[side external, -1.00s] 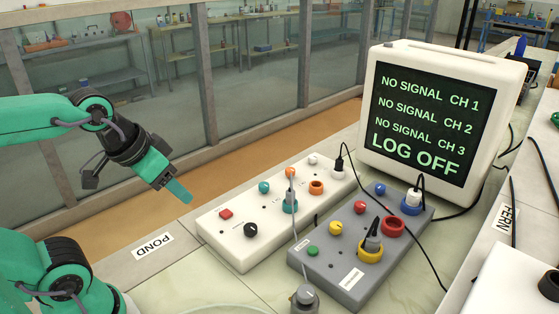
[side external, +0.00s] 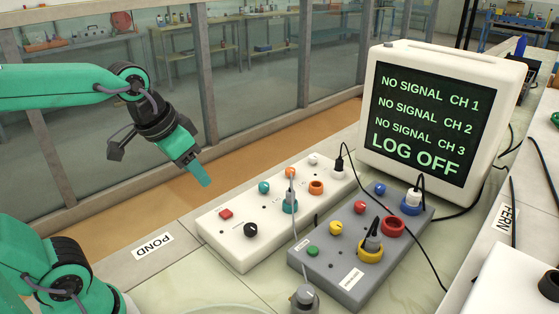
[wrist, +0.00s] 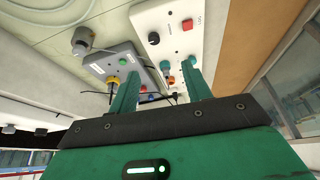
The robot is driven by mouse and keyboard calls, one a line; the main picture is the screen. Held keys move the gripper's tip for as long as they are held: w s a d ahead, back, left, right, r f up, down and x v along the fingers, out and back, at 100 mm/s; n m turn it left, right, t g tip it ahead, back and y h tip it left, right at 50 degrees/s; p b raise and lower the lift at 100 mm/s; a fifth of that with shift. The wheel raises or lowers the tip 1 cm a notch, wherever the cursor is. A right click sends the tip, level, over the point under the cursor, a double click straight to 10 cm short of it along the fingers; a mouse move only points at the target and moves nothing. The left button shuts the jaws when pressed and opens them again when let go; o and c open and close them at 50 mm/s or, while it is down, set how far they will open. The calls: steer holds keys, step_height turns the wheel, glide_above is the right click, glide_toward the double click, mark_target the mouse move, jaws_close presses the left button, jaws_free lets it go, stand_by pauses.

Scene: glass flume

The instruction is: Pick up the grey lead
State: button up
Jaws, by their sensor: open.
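A grey lead (side external: 297,238) runs from a grey plug (side external: 290,196) in the teal ring socket of the white panel (side external: 235,250) down past the grey panel's left edge. Its lower end meets a round grey fitting (side external: 304,297) on the bench. In the wrist view that fitting (wrist: 82,36) shows at the upper left. My gripper (side external: 198,172) is in the air above and left of the white panel, apart from the lead. Its two teal fingers (wrist: 160,84) are open with nothing held between them. They partly cover the sockets in the wrist view.
The grey panel (side external: 327,275) carries a grey-black plug (side external: 373,241) in its yellow socket and a white plug (side external: 413,198) in its blue one. A black cable (side external: 398,235) crosses it. A monitor (side external: 440,110) stands behind. Bench near the POND label (side external: 153,246) is clear.

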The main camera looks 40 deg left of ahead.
steer(key=w+d+f+m+g, duration=0.1)
steer(key=w+m+g, duration=0.1)
steer(key=w, duration=1.1)
steer(key=m+g, duration=0.2)
steer(key=g, duration=0.1)
glide_above(291, 191)
steer(key=f, duration=0.9)
steer(key=shift+s, duration=0.4)
steer(key=shift+w+f, duration=0.25)
steer(key=shift+f, duration=0.1)
steer(key=shift+f, duration=1.2)
steer(key=shift+f, duration=0.1)
steer(key=shift+w+f, duration=0.1)
steer(key=shift+f, duration=2.4)
